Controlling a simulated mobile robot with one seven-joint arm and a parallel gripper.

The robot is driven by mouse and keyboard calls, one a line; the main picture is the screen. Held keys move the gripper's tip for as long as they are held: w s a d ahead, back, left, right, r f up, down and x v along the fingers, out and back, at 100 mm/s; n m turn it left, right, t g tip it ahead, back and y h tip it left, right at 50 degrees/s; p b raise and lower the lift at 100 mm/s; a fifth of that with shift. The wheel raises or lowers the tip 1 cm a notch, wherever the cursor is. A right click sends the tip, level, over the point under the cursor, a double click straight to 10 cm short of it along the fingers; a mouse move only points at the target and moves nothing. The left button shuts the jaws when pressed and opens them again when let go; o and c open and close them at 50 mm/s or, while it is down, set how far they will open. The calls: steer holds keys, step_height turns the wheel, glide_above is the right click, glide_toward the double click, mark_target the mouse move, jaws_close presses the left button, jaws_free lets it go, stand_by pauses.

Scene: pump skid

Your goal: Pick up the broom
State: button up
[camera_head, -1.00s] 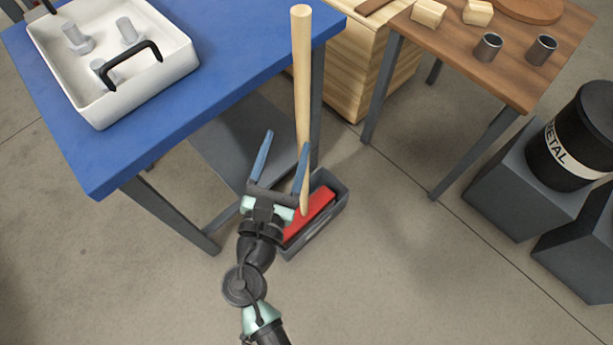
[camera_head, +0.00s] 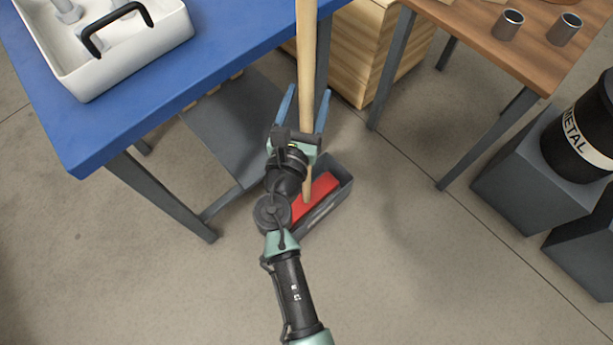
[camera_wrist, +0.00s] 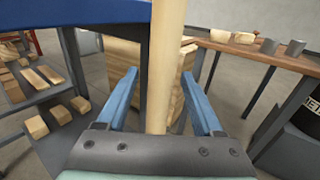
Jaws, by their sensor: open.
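The broom (camera_head: 307,62) shows as a long pale wooden handle standing nearly upright, its lower end by a grey bin with a red head or block (camera_head: 318,191) in it. I cannot tell whether the red part belongs to the broom. My gripper (camera_head: 305,94) is open, with its blue fingers one on each side of the handle in the head view. In the wrist view the handle (camera_wrist: 164,62) rises between the two open fingers (camera_wrist: 158,88), with gaps on both sides. The fingers do not appear to touch it.
A blue table (camera_head: 212,62) with a white tray (camera_head: 150,37) stands at left, close to the handle. A wooden crate (camera_head: 359,55) is behind. A brown table (camera_head: 462,38) and a black metal drum (camera_head: 585,135) are at right. Floor at front right is clear.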

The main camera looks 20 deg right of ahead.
steer(key=shift+x, duration=1.2)
jaws_close()
steer(key=shift+r, duration=0.1)
